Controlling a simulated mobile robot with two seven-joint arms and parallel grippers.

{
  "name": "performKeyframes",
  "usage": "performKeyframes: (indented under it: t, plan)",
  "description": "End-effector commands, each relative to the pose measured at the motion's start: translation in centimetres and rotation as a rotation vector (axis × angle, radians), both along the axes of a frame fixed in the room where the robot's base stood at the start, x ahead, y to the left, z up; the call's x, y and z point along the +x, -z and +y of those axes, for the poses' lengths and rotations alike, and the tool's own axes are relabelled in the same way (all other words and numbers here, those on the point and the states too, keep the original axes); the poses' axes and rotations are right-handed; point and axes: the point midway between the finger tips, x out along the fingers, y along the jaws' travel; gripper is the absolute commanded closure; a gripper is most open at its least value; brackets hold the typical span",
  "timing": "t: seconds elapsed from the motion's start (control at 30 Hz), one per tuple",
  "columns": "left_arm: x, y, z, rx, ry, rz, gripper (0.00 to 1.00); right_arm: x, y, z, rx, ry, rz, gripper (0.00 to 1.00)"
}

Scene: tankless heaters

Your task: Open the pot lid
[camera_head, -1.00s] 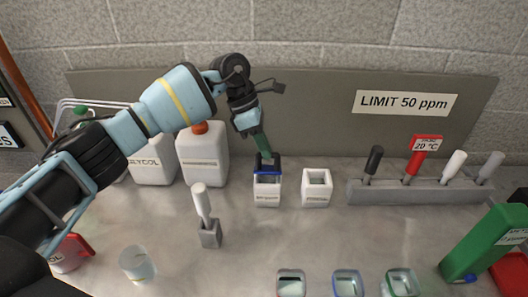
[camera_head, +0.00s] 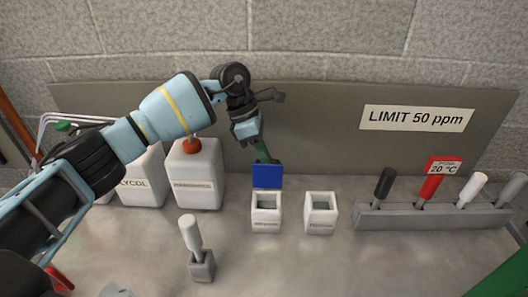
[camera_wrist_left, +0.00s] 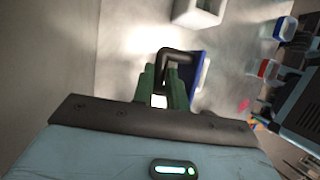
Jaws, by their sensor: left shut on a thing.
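The pot is a small white square container (camera_head: 266,222) on the grey counter, its top uncovered toward me and its inside showing. Its blue square lid (camera_head: 267,178) stands nearly upright at the pot's back edge, with its flat face toward the head camera. Whether the lid touches the pot, I cannot tell. My left gripper (camera_head: 263,156) is behind and above the lid, with green fingers. In the left wrist view, these fingers (camera_wrist_left: 165,88) are shut on the lid's dark bent handle (camera_wrist_left: 178,56), with the blue lid (camera_wrist_left: 197,72) beyond. My right gripper is not in view.
A second white square pot (camera_head: 320,222) stands open just right. White jugs (camera_head: 197,178) stand behind my left arm. A white-handled tool in a grey holder (camera_head: 201,266) stands front left. A grey rack (camera_head: 435,217) with several handles is at right.

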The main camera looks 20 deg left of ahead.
Motion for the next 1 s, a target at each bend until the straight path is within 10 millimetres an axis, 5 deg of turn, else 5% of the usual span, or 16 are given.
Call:
performKeyframes:
  t: [0.73,0.77,0.8,0.9,1.0]
  plan:
    - [0.44,0.2,0.33,0.002,-0.012,-0.01,1.0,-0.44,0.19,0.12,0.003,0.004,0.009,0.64]
    - [0.44,0.19,0.32,0.001,-0.013,-0.01,0.82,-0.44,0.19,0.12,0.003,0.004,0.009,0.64]
    - [0.44,0.17,0.33,0.001,-0.013,-0.01,0.77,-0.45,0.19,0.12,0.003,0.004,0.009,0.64]
    - [0.39,0.17,0.27,0.0,-0.01,-0.008,0.64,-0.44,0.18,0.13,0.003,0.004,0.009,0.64]
    - [0.32,0.19,0.2,0.0,-0.008,-0.007,0.64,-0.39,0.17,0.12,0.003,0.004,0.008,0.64]
